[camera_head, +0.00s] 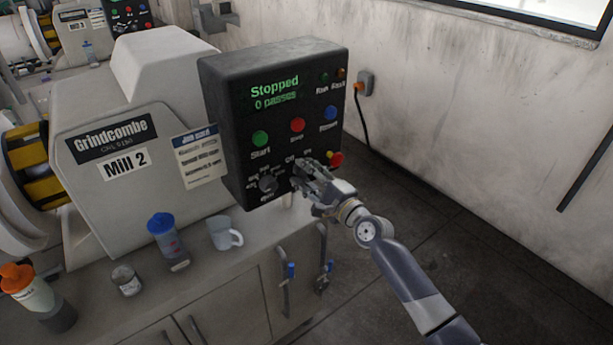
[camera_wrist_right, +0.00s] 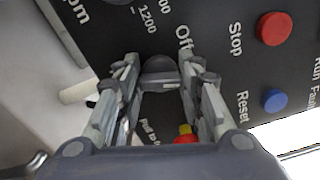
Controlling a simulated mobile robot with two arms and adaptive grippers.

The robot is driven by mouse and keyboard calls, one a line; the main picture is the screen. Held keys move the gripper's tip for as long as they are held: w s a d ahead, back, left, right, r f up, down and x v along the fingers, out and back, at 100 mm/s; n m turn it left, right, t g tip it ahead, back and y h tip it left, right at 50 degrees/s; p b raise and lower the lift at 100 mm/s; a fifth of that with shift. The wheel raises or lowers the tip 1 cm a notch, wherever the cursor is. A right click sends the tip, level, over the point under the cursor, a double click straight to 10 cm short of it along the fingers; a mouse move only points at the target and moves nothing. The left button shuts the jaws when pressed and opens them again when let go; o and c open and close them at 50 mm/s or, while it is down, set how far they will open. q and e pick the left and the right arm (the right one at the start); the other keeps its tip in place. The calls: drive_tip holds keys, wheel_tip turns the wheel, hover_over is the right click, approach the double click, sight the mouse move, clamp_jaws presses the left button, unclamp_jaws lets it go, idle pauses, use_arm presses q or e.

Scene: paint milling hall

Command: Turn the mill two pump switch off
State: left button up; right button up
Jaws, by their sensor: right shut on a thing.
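The Mill 2 control box (camera_head: 225,110) is black and its display reads "Stopped, 0 passes". My right gripper (camera_head: 302,172) is at the lower right of its front panel, over the switch there, which it mostly hides in the head view. In the right wrist view the dark round switch knob (camera_wrist_right: 160,72) sits between the fingertips of my right gripper (camera_wrist_right: 160,80), with "Off" printed beside it. The right gripper is shut on this knob. The knob's exact setting is hard to tell. My left gripper is not in view.
A speed dial (camera_head: 267,184) is left of the gripper, and a red and yellow emergency stop (camera_head: 336,159) is right of it. Green start (camera_head: 260,138), red stop (camera_head: 297,125) and blue reset (camera_head: 330,113) buttons sit above. A mug (camera_head: 222,233) and bottles stand on the bench below.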

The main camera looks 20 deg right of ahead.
drive_tip(key=n, duration=0.2)
drive_tip(key=n+b, duration=0.1)
drive_tip(key=n, duration=0.1)
drive_tip(key=shift+f+n, duration=0.2)
drive_tip(key=shift+n, duration=0.1)
drive_tip(key=n+b, duration=0.1)
drive_tip(key=n, duration=0.3)
drive_tip(key=shift+n, duration=0.4)
drive_tip(key=o, duration=1.1)
drive_tip(key=shift+c, duration=0.2)
drive_tip(key=shift+s+d, duration=0.1)
drive_tip(key=shift+s, duration=0.05)
drive_tip(key=v, duration=1.1)
drive_tip(key=shift+s, duration=0.35)
drive_tip(key=shift+d, duration=0.1)
